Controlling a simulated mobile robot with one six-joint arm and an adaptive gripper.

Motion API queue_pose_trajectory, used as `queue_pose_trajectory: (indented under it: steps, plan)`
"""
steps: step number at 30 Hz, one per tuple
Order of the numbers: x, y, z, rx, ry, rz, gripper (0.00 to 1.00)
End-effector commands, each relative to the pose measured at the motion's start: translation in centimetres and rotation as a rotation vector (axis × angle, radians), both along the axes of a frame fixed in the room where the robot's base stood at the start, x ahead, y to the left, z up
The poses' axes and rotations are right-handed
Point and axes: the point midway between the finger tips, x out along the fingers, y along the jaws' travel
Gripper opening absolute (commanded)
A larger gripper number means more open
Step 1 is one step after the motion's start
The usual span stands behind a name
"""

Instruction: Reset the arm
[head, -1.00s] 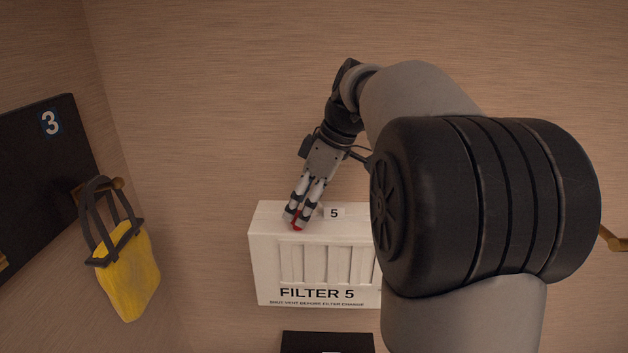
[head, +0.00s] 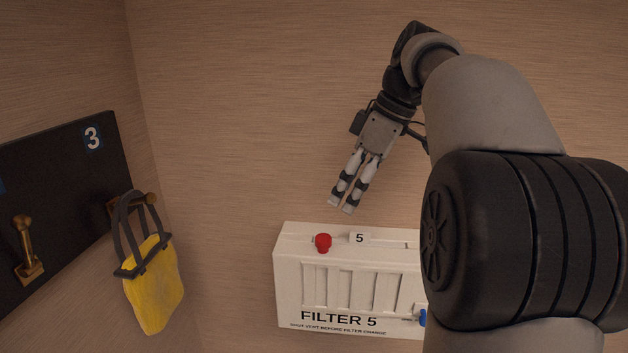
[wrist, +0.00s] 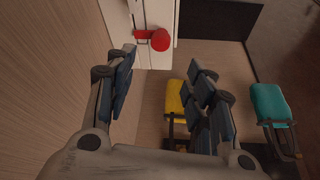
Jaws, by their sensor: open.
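My gripper (head: 342,207) is open and empty in the head view, pointing down and left above the white filter box. In the wrist view its two fingers stand apart with nothing between them (wrist: 160,95). The white filter box (head: 290,272), labelled "FILTER 5", is on the wall below the gripper. A red knob (head: 323,242) sits on its top, apart from the fingertips; it also shows in the wrist view (wrist: 160,40). My arm hides the right end of the box.
A yellow bag (head: 153,285) hangs from a brass hook on the black board (head: 62,215) marked 3 at left. A blue part (head: 422,317) shows at the box's lower right. A teal bag (wrist: 270,103) is at right in the wrist view. The wall above the box is clear.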

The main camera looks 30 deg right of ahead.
Motion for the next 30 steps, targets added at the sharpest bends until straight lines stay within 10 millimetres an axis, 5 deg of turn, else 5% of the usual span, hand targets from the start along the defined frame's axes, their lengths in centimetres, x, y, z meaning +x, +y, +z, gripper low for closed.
queue_pose_trajectory:
  steps: [7, 11, 21, 30]
  plan:
    - [-0.3, 0.7, -0.8, -0.001, 0.006, -0.012, 0.49]
    - [-1.5, 3.3, -4.3, -0.007, 0.026, -0.081, 0.49]
    - [-10.0, 12.7, -20.8, -0.037, 0.062, -0.401, 0.49]
    - [-18.4, 16.9, -37.7, -0.026, 0.016, -0.632, 0.49]
